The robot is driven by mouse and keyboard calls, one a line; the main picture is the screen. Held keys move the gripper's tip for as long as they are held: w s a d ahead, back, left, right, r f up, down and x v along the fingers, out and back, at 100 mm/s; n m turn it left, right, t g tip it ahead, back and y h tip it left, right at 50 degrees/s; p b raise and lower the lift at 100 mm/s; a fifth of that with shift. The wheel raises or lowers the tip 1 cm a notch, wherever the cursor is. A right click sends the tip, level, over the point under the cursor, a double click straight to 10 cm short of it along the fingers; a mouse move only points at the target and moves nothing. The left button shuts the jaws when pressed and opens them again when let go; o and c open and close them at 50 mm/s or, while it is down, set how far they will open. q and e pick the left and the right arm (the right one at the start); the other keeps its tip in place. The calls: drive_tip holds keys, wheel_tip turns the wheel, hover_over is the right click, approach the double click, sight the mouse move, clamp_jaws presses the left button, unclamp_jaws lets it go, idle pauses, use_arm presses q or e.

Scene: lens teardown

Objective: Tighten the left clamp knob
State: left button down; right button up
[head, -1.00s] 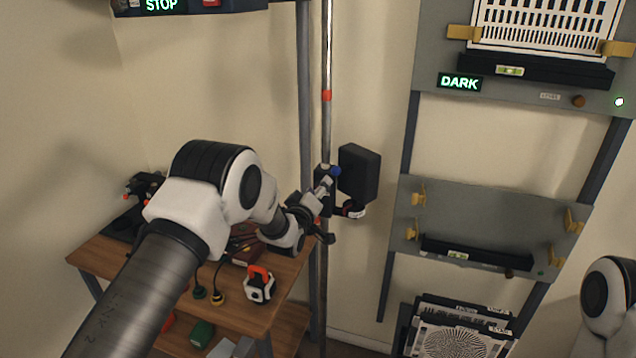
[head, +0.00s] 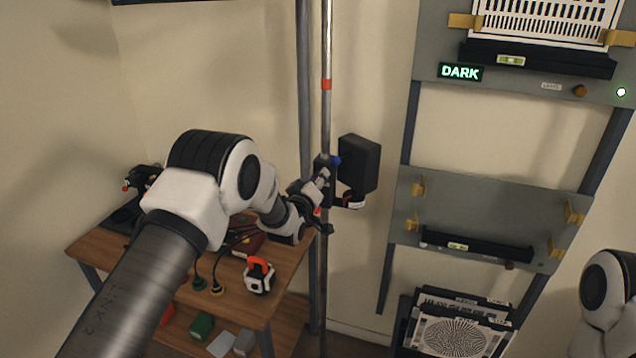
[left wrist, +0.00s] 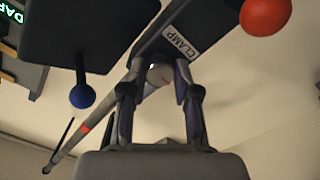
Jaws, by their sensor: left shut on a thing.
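A dark clamp block (head: 323,168) sits on the upright metal pole (head: 326,120). In the left wrist view the block carries a CLAMP label (left wrist: 181,43). My left gripper (head: 322,182) is at the clamp. In the left wrist view its fingers (left wrist: 158,82) are shut around a rounded grey piece, apparently the clamp knob, mostly hidden between them. A blue ball knob (left wrist: 82,95) and a red ball (left wrist: 266,14) stand apart from the fingers on either side. My right gripper is out of view.
A black box (head: 358,164) is mounted beside the pole. A wooden table (head: 110,258) with cables and a white-and-orange item (head: 259,277) stands below my left arm. A grey rack (head: 490,205) with a DARK display (head: 460,72) stands right.

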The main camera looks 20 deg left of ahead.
use_arm(q)
drive_tip(key=m+b, duration=0.2)
drive_tip(key=b, duration=0.1)
drive_tip(key=m+b, duration=0.6)
drive_tip(key=shift+f, duration=0.25)
drive_tip(key=m+b, duration=0.4)
drive_tip(key=m, duration=0.1)
drive_tip(key=shift+r+m+b, duration=0.15)
drive_tip(key=shift+m+b, duration=1.2)
drive_tip(key=shift+m, duration=0.55)
drive_tip(key=c, duration=0.8)
unclamp_jaws()
drive_tip(key=shift+d+r, duration=0.1)
drive_tip(key=shift+c, duration=0.2)
drive_tip(key=s, duration=1.2)
drive_tip(key=shift+a, duration=0.2)
